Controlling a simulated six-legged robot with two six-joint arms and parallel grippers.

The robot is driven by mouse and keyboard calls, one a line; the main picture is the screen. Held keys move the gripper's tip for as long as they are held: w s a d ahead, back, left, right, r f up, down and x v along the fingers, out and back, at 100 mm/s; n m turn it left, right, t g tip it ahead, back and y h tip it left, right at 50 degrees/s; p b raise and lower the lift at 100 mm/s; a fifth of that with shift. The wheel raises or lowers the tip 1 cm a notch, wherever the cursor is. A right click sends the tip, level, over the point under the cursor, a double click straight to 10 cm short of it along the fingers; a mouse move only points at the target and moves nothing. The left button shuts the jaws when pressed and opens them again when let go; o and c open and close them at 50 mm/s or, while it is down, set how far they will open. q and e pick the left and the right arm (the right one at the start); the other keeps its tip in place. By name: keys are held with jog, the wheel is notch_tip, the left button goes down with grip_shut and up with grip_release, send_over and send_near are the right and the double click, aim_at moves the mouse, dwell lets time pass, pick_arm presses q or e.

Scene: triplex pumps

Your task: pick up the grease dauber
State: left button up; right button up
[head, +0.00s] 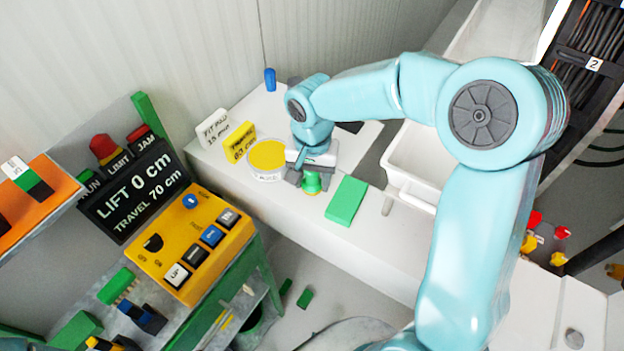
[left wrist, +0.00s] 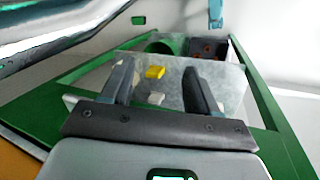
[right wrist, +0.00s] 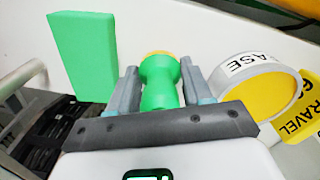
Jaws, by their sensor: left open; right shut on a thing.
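The grease dauber is a small green, waisted piece with a yellow-orange end; it shows below my right gripper in the head view (head: 312,184) and between the fingers in the right wrist view (right wrist: 160,88). My right gripper (head: 309,174) is shut on it, over the white bench top. The fingers hide part of its sides, and I cannot tell if it touches the bench. My left gripper (left wrist: 158,85) is open and empty in the left wrist view, above a green-framed cart with a grey shelf (left wrist: 220,75). It does not show in the head view.
A round grease tin (head: 267,155) with yellow contents stands left of my right gripper. A green block (head: 346,201) lies close to its right. A white tray (head: 412,165) is beyond that. Yellow and white tags (head: 240,143) and a blue piece (head: 270,79) stand behind. The orange control box (head: 190,243) is at left.

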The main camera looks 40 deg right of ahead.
notch_tip(320, 180, up, 19)
jog(key=shift+r, duration=0.15)
jog(key=shift+s+a, duration=0.15)
